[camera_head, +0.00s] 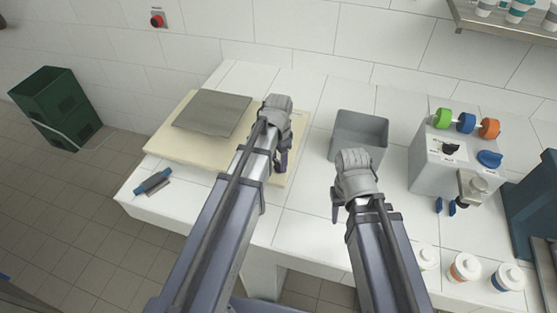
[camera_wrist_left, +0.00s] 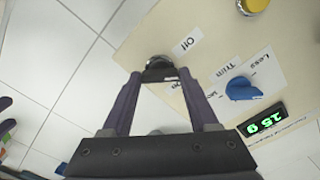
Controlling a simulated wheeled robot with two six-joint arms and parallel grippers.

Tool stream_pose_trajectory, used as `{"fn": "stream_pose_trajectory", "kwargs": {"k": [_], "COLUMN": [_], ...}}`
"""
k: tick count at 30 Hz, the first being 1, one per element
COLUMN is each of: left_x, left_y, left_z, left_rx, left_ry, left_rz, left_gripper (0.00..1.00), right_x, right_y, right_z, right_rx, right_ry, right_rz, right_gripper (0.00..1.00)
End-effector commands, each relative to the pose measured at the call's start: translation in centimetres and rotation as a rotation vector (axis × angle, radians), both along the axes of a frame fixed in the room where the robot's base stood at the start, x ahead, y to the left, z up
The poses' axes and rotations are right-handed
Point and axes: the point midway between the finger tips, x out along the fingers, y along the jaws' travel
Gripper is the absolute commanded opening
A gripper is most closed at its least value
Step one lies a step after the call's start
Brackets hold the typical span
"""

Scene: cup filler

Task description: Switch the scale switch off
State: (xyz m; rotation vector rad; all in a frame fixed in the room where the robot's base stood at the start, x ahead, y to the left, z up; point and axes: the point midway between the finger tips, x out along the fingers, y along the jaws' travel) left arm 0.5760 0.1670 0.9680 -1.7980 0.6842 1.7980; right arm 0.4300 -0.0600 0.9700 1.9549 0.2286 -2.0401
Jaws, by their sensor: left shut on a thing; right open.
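The scale is a wide beige box (camera_head: 160,140) with a dark grey plate (camera_head: 212,112) on the white counter. In the left wrist view its panel (camera_wrist_left: 215,45) carries an "Off" label (camera_wrist_left: 187,43), and a small dark and silver switch (camera_wrist_left: 159,66) sits beside that label. My left gripper (camera_head: 282,165) is at the right edge of the scale; in the wrist view its fingertips (camera_wrist_left: 158,76) are closed around the switch. The fingers partly hide the switch, so its exact position is unclear. My right gripper (camera_head: 337,206) is open and empty above the counter.
The panel also has a blue trim knob (camera_wrist_left: 240,89), a lit green display (camera_wrist_left: 264,121) and a yellow button (camera_wrist_left: 253,5). A grey bin (camera_head: 345,125), a dispenser with coloured knobs (camera_head: 430,165) and several lidded cups (camera_head: 464,268) stand to the right. A blue-handled tool (camera_head: 152,182) lies front left.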

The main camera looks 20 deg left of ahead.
Motion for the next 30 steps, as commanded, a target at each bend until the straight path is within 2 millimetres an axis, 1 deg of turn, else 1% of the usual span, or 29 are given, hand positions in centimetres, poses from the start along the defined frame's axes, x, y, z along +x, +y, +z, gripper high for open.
{"fn": "stream_pose_trajectory", "kwargs": {"k": [6,15,21,30], "left_x": [-0.01,-0.01,-0.01,-0.03], "left_y": [0.0,0.0,0.0,0.0], "left_z": [-0.01,-0.01,-0.01,-0.01], "left_rx": [0.0,0.0,0.0,0.0], "left_ry": [0.0,0.0,0.0,0.0], "left_rz": [0.206,0.459,0.584,0.686], "left_gripper": [0.04,0.04,0.04,0.04], "right_x": [0.0,0.0,0.0,0.0], "right_y": [0.0,0.0,0.0,0.0], "right_z": [-0.01,-0.01,-0.01,-0.01], "right_rx": [0.0,0.0,0.0,0.0], "right_ry": [0.0,0.0,0.0,0.0], "right_rz": [0.0,0.0,0.0,0.0], "right_gripper": [0.5,0.5,0.5,0.5]}}
